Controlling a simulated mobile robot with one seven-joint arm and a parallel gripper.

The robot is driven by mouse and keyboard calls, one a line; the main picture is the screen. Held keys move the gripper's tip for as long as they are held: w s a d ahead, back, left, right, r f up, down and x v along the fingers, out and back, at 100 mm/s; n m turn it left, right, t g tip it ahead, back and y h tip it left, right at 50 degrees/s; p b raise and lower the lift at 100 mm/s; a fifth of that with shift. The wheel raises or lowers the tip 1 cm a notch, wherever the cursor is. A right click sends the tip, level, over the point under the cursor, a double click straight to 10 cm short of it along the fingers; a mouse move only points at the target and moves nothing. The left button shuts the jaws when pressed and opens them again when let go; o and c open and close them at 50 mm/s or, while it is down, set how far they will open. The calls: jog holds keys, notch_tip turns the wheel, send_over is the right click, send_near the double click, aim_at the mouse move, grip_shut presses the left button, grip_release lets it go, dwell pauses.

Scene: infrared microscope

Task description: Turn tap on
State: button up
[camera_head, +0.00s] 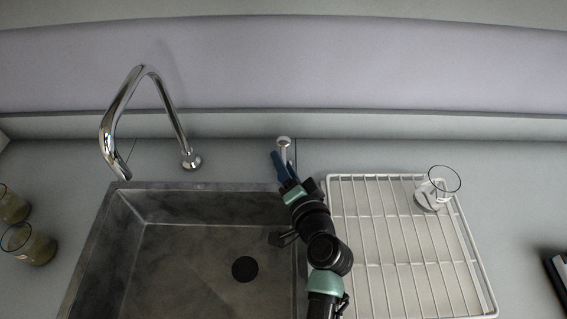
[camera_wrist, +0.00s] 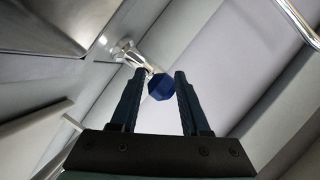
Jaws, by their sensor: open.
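The chrome tap spout (camera_head: 125,100) arches over the back left of the sink. To its right stands a separate metal tap valve (camera_head: 284,142) with a blue handle (camera_head: 278,163) pointing toward me. My gripper (camera_head: 285,182) is at the near end of the handle, over the sink's back right corner. In the wrist view the blue handle end (camera_wrist: 160,87) shows between the two open fingers of my gripper (camera_wrist: 158,85), with the metal valve (camera_wrist: 130,55) behind it. I cannot tell whether a finger touches the handle.
The grey sink (camera_head: 185,260) lies below the spout. A white wire drying rack (camera_head: 375,235) with a glass beaker (camera_head: 445,181) stands close on the right. Two jars (camera_head: 35,245) stand left of the sink. The wall (camera_head: 400,124) is behind the valve.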

jog(key=shift+w+a+f, duration=0.1)
jog(key=shift+w, duration=0.2)
grip_shut()
dwell(1.3)
